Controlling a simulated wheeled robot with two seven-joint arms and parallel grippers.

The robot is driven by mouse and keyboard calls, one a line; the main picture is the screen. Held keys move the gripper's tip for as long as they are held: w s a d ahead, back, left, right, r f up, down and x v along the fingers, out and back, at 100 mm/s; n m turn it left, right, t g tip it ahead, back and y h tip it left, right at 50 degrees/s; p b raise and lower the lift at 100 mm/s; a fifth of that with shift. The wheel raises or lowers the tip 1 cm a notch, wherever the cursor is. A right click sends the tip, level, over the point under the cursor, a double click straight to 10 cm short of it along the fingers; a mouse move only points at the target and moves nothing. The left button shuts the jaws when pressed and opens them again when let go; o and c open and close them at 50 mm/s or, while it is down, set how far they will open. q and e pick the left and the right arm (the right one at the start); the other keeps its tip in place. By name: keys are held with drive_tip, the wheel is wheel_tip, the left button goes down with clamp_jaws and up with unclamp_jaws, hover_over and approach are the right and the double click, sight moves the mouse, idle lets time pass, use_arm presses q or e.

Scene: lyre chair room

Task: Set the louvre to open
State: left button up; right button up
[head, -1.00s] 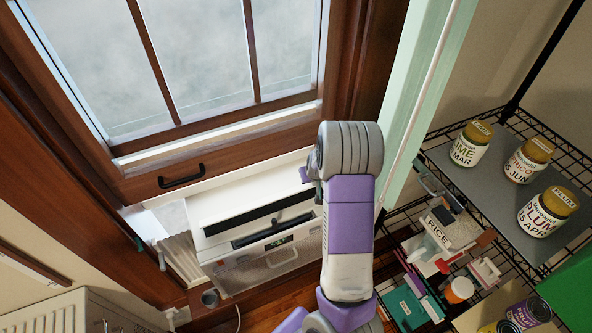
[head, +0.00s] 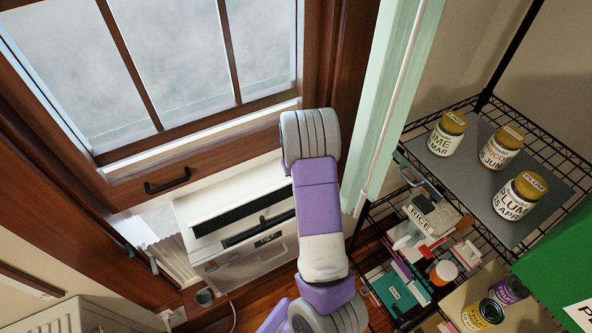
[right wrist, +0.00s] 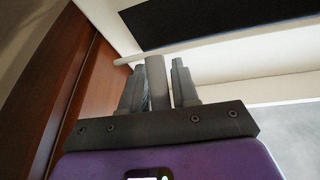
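The louvre is most likely part of the white appliance (head: 190,215) below the window in the head view. It has two dark slots; the lower slot (head: 258,230) has a small dark tab (head: 262,221) near its middle. My right arm rises in front of the appliance's right end, and its gripper is hidden behind the wrist in that view. In the right wrist view my right gripper (right wrist: 160,75) has its fingers apart, with a pale upright cylinder showing between them that I cannot identify. A dark slot (right wrist: 200,18) lies above the fingers there. My left gripper is not in view.
The wooden window sash has a black handle (head: 167,181). A pale green post (head: 392,110) stands right of my arm. A wire shelf rack (head: 545,150) on the right holds jars, cans and boxes. A white radiator (head: 60,318) stands at lower left.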

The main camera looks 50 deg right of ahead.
drive_tip(key=shift+a+r, duration=0.1)
drive_tip(key=shift+r, duration=0.35)
drive_tip(key=p+v, duration=0.1)
drive_tip(key=v, duration=0.5)
drive_tip(key=shift+s+a+r, duration=0.15)
drive_tip(key=shift+s+r, duration=0.1)
drive_tip(key=shift+r, duration=0.05)
